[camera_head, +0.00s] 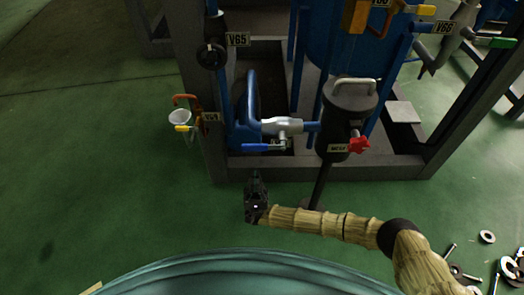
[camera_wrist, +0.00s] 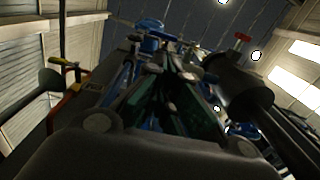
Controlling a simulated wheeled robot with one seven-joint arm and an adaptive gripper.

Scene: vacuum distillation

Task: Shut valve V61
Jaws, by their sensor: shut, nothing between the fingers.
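No label clearly reads V61. A silver valve (camera_head: 283,126) with a blue lever (camera_head: 256,147) sits on the pipe between the blue pipework and a dark canister; the small tag beside it is too small to read. The lever lies roughly level, along the pipe. My gripper (camera_head: 256,178) is shut and empty, pointing up below the blue lever and apart from it. In the wrist view the dark gripper (camera_wrist: 182,88) points up at the frame, and the lever cannot be made out.
The dark canister (camera_head: 347,110) has a red handle (camera_head: 359,145). A yellow-handled valve (camera_head: 184,128) and a clear funnel (camera_head: 180,117) are left of the frame post. Loose metal parts (camera_head: 487,237) lie at lower right. The green floor at left is clear.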

